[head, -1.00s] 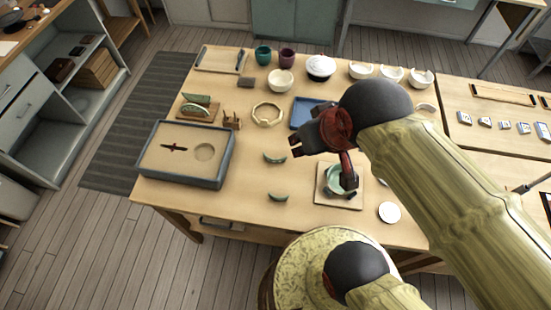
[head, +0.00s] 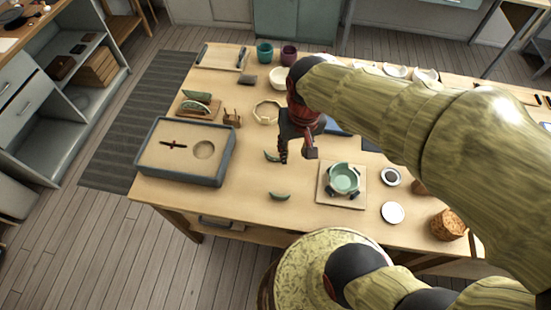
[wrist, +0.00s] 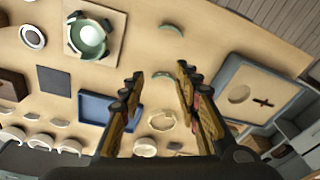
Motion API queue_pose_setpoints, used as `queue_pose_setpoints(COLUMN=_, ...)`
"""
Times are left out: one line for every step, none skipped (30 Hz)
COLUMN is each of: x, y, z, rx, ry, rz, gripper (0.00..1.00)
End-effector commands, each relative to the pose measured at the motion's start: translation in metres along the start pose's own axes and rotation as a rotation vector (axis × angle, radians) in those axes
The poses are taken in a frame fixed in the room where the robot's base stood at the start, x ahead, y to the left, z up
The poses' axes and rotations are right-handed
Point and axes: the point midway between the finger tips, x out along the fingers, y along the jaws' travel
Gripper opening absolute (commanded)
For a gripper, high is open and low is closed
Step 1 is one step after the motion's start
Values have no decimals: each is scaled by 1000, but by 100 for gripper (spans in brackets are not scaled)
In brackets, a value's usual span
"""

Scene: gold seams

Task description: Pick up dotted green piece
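Two curved green pieces lie on the table: a nearer one (head: 279,196) and a farther one (head: 270,156), partly hidden by my gripper (head: 297,154). Dots cannot be made out on either. In the wrist view the nearer piece (wrist: 171,29) lies beyond the fingertips. The farther piece (wrist: 162,74) appears between the open fingers (wrist: 159,73). My gripper is open and empty, above the table by the farther piece. The green bowl (head: 344,178) sits on a square board (head: 325,200) to the right. More green pieces (head: 196,106) rest on a wooden stand at left.
A grey-rimmed tray (head: 228,160) with a dark tool stands at the left. A wooden ring (head: 267,112) lies behind the pieces. A blue tray (wrist: 95,122) is partly hidden by my arm in the head view.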

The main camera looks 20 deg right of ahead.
Motion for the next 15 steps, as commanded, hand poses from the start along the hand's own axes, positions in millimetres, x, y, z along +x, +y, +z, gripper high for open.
queue_pose_setpoints(x=23, y=-1, z=-8, rx=66, ry=-41, rz=7, gripper=33)
queue_pose_setpoints(x=34, y=-2, z=-13, rx=118, ry=-59, rz=12, gripper=33)
queue_pose_setpoints(x=47, y=-3, z=-19, rx=185, ry=-79, rz=19, gripper=33)
queue_pose_setpoints(x=56, y=-4, z=-23, rx=236, ry=-93, rz=25, gripper=33)
queue_pose_setpoints(x=66, y=-4, z=-27, rx=285, ry=-105, rz=31, gripper=33)
queue_pose_setpoints(x=77, y=-5, z=-32, rx=352, ry=-119, rz=40, gripper=33)
queue_pose_setpoints(x=85, y=-6, z=-35, rx=401, ry=-128, rz=46, gripper=33)
queue_pose_setpoints(x=94, y=-6, z=-38, rx=451, ry=-137, rz=54, gripper=33)
queue_pose_setpoints(x=103, y=-7, z=-42, rx=517, ry=-145, rz=62, gripper=33)
queue_pose_setpoints(x=111, y=-7, z=-45, rx=567, ry=-151, rz=70, gripper=33)
queue_pose_setpoints(x=118, y=-8, z=-48, rx=616, ry=-155, rz=76, gripper=33)
queue_pose_setpoints(x=127, y=-8, z=-51, rx=682, ry=-161, rz=85, gripper=33)
queue_pose_setpoints(x=134, y=-9, z=-54, rx=733, ry=-164, rz=93, gripper=33)
queue_pose_setpoints(x=140, y=-9, z=-57, rx=782, ry=-165, rz=99, gripper=33)
queue_pose_setpoints(x=148, y=-10, z=-60, rx=848, ry=-168, rz=108, gripper=33)
